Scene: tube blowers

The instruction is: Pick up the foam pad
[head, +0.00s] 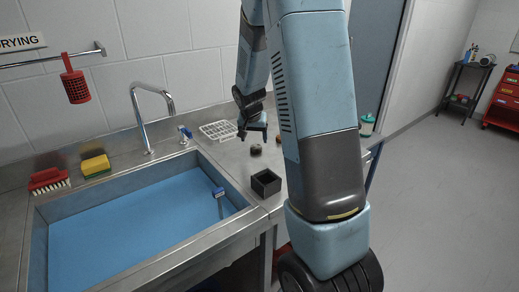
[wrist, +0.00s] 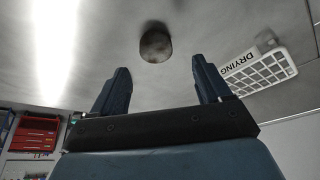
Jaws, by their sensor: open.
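A small dark, roundish piece (head: 255,149), which may be the foam pad, lies on the steel counter to the right of the sink. In the wrist view the dark piece (wrist: 155,44) shows beyond the fingertips, roughly midway between them, with a blurred dark patch at its edge. My gripper (head: 252,134) hangs just above it, fingers apart. In the wrist view my gripper (wrist: 160,68) is open, with nothing between its fingers. The piece looks apart from both fingers. I cannot tell its material.
A black open box (head: 266,184) stands on the counter near the sink (head: 140,225). A white rack (head: 220,130) lies left of my gripper and also shows in the wrist view (wrist: 262,75). A yellow sponge (head: 96,166) and red brush (head: 49,181) sit left, behind the sink.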

